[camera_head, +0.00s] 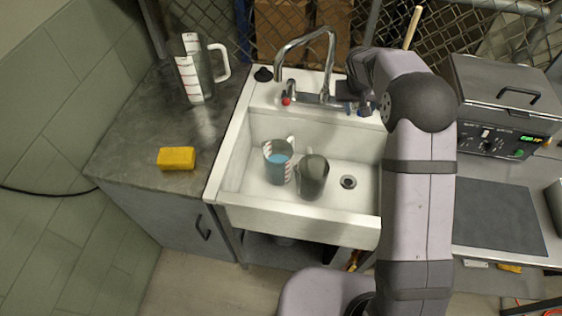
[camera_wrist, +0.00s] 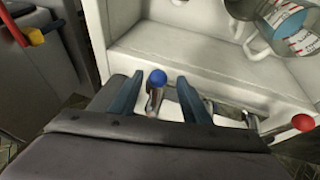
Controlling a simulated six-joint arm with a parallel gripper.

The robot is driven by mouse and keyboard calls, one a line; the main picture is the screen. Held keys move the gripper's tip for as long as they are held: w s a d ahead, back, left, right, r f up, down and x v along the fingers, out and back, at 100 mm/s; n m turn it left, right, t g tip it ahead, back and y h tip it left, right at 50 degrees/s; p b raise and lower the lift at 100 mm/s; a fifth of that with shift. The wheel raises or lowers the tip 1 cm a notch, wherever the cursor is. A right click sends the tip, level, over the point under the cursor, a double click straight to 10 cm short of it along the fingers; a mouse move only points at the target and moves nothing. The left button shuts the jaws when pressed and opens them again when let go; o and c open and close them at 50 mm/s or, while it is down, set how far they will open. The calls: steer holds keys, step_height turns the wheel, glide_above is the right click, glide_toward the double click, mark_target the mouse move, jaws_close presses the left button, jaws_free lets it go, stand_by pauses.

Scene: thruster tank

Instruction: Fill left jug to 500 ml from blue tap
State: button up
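The left jug (camera_head: 278,166), clear with red-and-white markings, stands upright in the sink with blue-tinted liquid in it. It also shows at the upper right of the wrist view (camera_wrist: 301,37); the exact level is too small to read. A second, greyish jug (camera_head: 312,178) stands just right of it. The blue tap (camera_wrist: 157,78) is between the two fingers of my gripper (camera_wrist: 159,82), which are apart with visible gaps on both sides. The red tap (camera_wrist: 303,122) is farther right there.
A tall measuring jug (camera_head: 196,82) and a yellow sponge (camera_head: 176,158) are on the left counter. The sink's drain (camera_head: 348,182) is clear, right of the jugs. A lidded appliance (camera_head: 505,95) stands on the right. My arm covers the sink's right edge.

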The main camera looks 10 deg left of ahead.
steer(key=shift+w+r, duration=0.15)
steer(key=shift+r, duration=0.45)
steer(key=w+p+v, duration=0.1)
steer(key=p+v, duration=0.1)
steer(key=v, duration=1)
steer(key=shift+w+d+r+p, duration=0.3)
steer(key=shift+d+r+p, duration=0.05)
steer(key=shift+d+r, duration=0.05)
stand_by(0.3)
